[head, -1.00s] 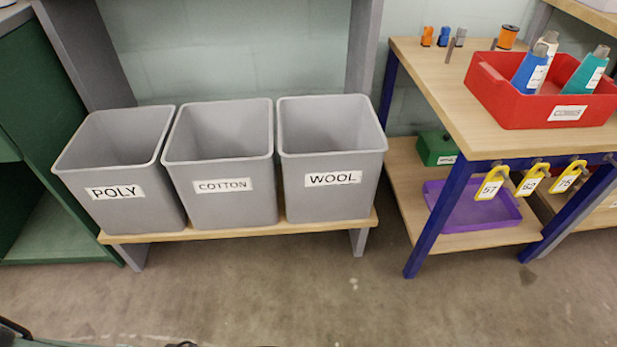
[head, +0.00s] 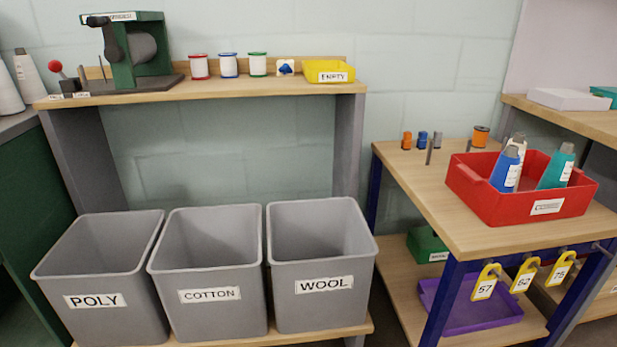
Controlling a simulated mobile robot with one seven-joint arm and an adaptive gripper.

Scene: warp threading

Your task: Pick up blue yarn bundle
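I cannot pick out a blue yarn bundle for certain. Several blue things show in the head view. A small white card or block with a blue shape (head: 286,68) stands on the upper shelf. A white spool with blue rims (head: 229,65) stands left of it. My gripper is not in view.
The upper shelf (head: 220,90) also holds a green winder (head: 133,50), red-rimmed and green-rimmed spools, and a yellow EMPTY tray (head: 328,71). Below stand grey bins marked POLY (head: 95,301), COTTON (head: 209,295) and WOOL (head: 324,285). Yellow numbered tags hang from the right table's front (head: 440,225).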

